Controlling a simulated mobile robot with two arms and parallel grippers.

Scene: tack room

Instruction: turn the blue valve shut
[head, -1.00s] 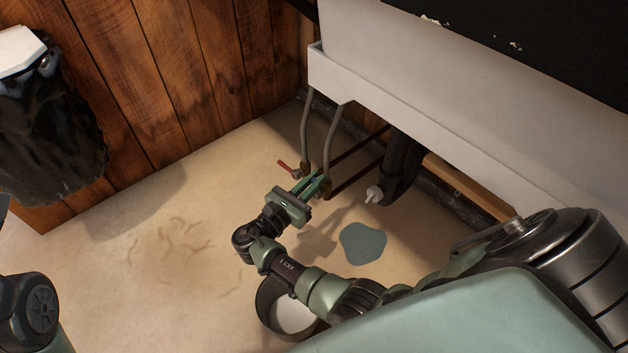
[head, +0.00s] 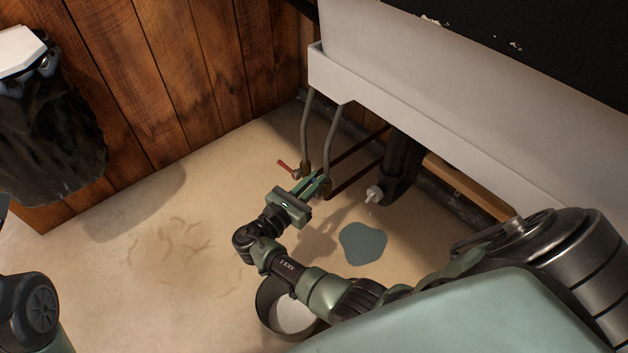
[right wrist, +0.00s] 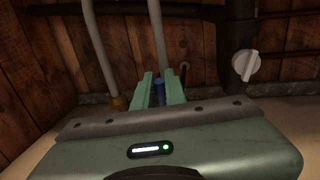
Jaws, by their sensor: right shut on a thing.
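The blue valve handle (right wrist: 159,89) shows between the two green fingers of my right gripper (right wrist: 159,92) in the right wrist view. The fingers are shut on it, at the foot of a grey supply pipe (right wrist: 156,40). In the head view my right gripper (head: 318,185) reaches under the white sink to the right-hand pipe; the fingers hide most of the blue valve there. A red valve handle (head: 286,166) sits on the left-hand pipe, just beside the fingers and apart from them. My left gripper is out of view; only part of my left arm shows at lower left.
The white sink (head: 390,98) overhangs the pipes. A dark drain pipe with a white fitting (head: 374,193) stands to the right, with a drip below it. A blue-grey puddle (head: 362,243) and a bucket (head: 262,305) are on the floor. The floor at left is open.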

